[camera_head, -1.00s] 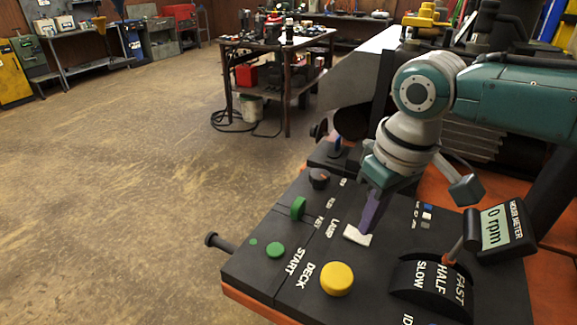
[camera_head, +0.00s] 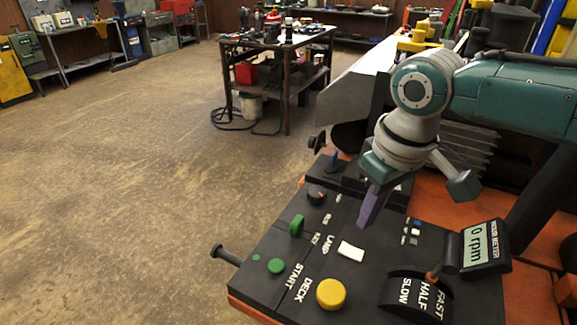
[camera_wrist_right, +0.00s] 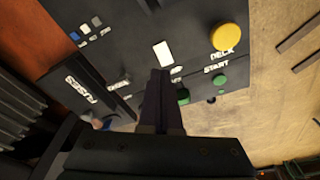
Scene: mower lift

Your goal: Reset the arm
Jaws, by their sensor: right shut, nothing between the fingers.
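My right arm comes in from the right in the head view. Its purple-fingered right gripper (camera_head: 366,222) is shut and empty, pointing down above the black control panel (camera_head: 285,238). Its tips are just beyond the white lamp switch (camera_head: 351,249), apparently clear of it. In the right wrist view the shut fingers (camera_wrist_right: 160,74) point towards the white switch (camera_wrist_right: 163,54), with a small gap in the picture. The exact height above the panel cannot be told. My left gripper is not in view.
The panel also bears a yellow deck button (camera_head: 331,294), a green start button (camera_head: 276,266), a green key (camera_head: 297,225), a throttle lever (camera_head: 434,275) and a meter reading 0 rpm (camera_head: 479,245). A cluttered workbench (camera_head: 283,45) stands behind. The floor at left is clear.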

